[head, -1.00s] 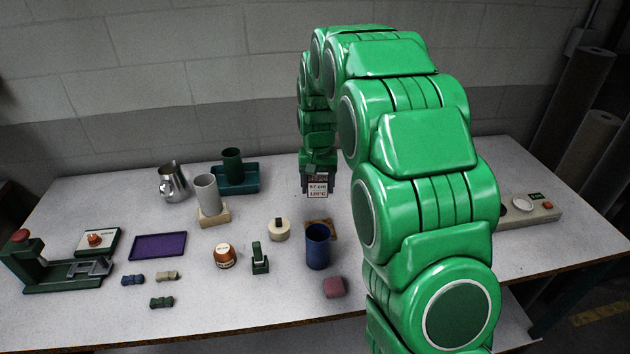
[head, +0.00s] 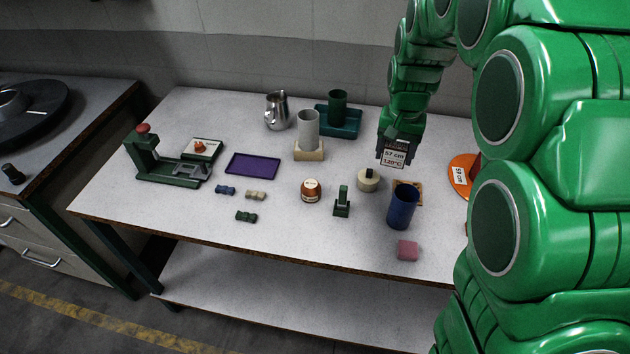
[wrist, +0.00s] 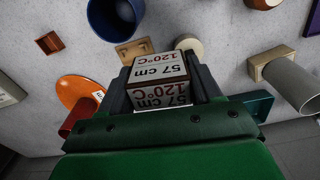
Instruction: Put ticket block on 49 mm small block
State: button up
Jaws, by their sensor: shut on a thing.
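My gripper (head: 396,163) is shut on the ticket block (head: 394,157), a dark-edged block with a white label reading "57 cm 120°C". In the wrist view the ticket block (wrist: 158,80) sits between the two fingers, clear of the table. It hangs behind a round cream block (head: 367,182) with a dark top piece and a flat wooden square (head: 415,185). Both also show ahead of the fingers in the wrist view, the cream block (wrist: 190,45) and the wooden square (wrist: 133,48). No "49 mm" marking is readable, so I cannot tell which piece is the small block.
A blue cup (head: 402,210) stands at the wooden square. A grey cylinder (head: 308,125) stands on a beige block. A teal tray (head: 345,130), orange jar (head: 312,193), green stand (head: 342,207) and pink block (head: 408,250) are nearby. An orange disc (head: 462,168) lies right.

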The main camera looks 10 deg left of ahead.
jog(key=s+a+r+n, duration=0.1)
jog(key=s+a+r, duration=0.3)
jog(key=s+a, duration=1.05)
send_over(311, 184)
notch_tip(311, 184, down, 10)
jog(key=shift+s+r, duration=0.15)
jog(key=shift+r, duration=0.05)
jog(key=shift+w+f, duration=0.2)
jog(key=shift+f, duration=1.6)
jog(key=shift+f, duration=0.15)
jog(key=o, duration=1.1)
jog(key=shift+c, duration=0.2)
